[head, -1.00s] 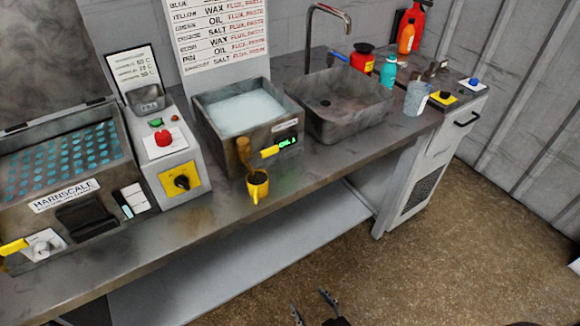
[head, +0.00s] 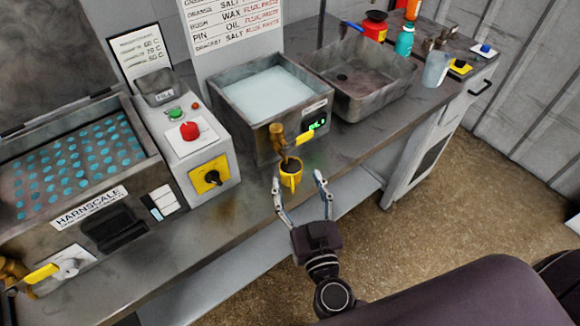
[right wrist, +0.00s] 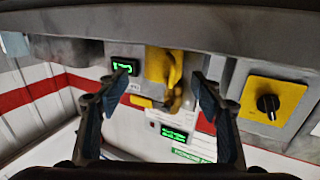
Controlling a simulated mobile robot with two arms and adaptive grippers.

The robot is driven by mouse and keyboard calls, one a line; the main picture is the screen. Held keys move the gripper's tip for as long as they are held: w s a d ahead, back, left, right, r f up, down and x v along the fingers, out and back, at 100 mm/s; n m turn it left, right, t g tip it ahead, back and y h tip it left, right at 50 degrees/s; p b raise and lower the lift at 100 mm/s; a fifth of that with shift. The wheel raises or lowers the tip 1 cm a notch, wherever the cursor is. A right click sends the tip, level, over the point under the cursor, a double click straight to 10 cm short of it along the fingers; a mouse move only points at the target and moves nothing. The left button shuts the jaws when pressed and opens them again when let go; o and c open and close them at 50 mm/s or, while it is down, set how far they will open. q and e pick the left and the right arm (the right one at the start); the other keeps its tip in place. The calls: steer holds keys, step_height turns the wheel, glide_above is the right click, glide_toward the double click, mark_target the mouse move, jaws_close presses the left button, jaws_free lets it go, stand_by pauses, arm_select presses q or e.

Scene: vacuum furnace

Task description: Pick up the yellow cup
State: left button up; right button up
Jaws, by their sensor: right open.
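The yellow cup (head: 291,180) stands upright near the front edge of the bench, below the brass tap (head: 278,138) of the liquid-filled bath. Its inside looks dark. My right gripper (head: 299,188) is open and empty at the bench front, with its fingertips close to the cup, one to each side in the picture. In the right wrist view, which looks upside down, the cup (right wrist: 160,65) shows between the open fingers (right wrist: 160,80). I cannot tell whether a finger touches it. My left gripper is not in view.
The bath (head: 240,125) with a yellow tap lever (head: 305,139) stands right behind the cup. A control box (head: 185,150) with a yellow switch is to the left, and a sink (head: 365,95) to the right. Bottles (head: 404,40) and a pale beaker (head: 436,69) stand farther right.

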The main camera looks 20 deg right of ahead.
mark_target(294, 175)
steer(key=shift+w+a+r, duration=0.1)
steer(key=shift+w+r, duration=0.1)
steer(key=shift+w, duration=0.35)
steer(key=shift+w+a+r, duration=0.1)
steer(key=shift+w+r, duration=0.05)
steer(key=shift+w, duration=0.35)
steer(key=w, duration=0.2)
steer(key=shift+w+d+f, duration=0.15)
steer(key=shift+w+f, duration=0.1)
steer(key=shift+w, duration=0.3)
steer(key=shift+s, duration=0.15)
steer(key=shift+c, duration=1.8)
steer(key=c, duration=1)
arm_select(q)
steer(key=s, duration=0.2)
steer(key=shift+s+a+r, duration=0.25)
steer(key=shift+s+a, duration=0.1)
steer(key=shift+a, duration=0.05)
arm_select(e)
steer(key=shift+r, duration=0.1)
